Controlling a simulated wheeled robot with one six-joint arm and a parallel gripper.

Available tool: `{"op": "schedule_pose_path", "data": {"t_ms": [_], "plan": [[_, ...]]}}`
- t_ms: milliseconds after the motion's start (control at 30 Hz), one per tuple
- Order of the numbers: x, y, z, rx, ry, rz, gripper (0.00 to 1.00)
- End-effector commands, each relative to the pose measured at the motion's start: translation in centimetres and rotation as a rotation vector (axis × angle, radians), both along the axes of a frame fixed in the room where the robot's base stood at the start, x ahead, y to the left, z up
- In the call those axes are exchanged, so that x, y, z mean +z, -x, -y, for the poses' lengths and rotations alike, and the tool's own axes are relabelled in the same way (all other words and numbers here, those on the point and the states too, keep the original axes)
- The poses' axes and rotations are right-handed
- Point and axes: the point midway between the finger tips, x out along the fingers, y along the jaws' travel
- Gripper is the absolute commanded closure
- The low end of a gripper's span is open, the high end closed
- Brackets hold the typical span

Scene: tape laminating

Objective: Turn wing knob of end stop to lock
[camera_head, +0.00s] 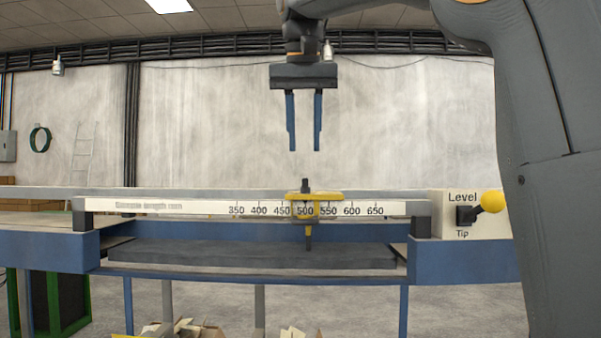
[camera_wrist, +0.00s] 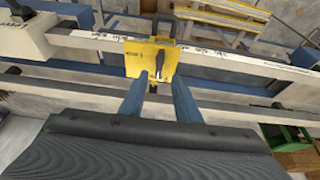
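The yellow end stop (camera_head: 318,197) sits on the white scale rail (camera_head: 190,208) near the 500 mark. Its dark wing knob (camera_head: 306,185) stands upright on top in the head view. My gripper (camera_head: 306,150) hangs above it, pointing down, with its two blue fingers apart and nothing between them. In the wrist view the end stop (camera_wrist: 141,57) lies just beyond the open fingertips (camera_wrist: 157,84). A dark elongated knob (camera_wrist: 160,65) shows on its yellow face. The fingers do not appear to touch it.
A Level/Tip panel with a yellow ball lever (camera_head: 492,201) stands at the right end of the rail. A dark flat bar (camera_head: 250,254) runs below the rail on the blue bench frame (camera_head: 465,262). The air around my gripper is clear.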

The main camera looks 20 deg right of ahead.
Motion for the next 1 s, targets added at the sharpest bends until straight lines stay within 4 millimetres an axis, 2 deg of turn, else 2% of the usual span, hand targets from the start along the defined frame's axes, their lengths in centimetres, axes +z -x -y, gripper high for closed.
{"op": "schedule_pose_path", "data": {"t_ms": [167,400,533,700,933,1000], "plan": [[-1.5,-0.5,0.5,-0.006,0.0,-0.002,0.7],[-5.0,-1.8,1.1,-0.008,0.0,-0.003,0.7],[-6.3,-2.4,1.2,-0.007,0.0,-0.002,0.7],[-7.1,-2.7,1.2,-0.005,0.0,-0.001,0.7],[-7.1,-2.8,1.1,-0.003,0.0,0.0,0.7],[-7.1,-2.7,1.1,-0.003,0.0,0.0,0.8]]}}
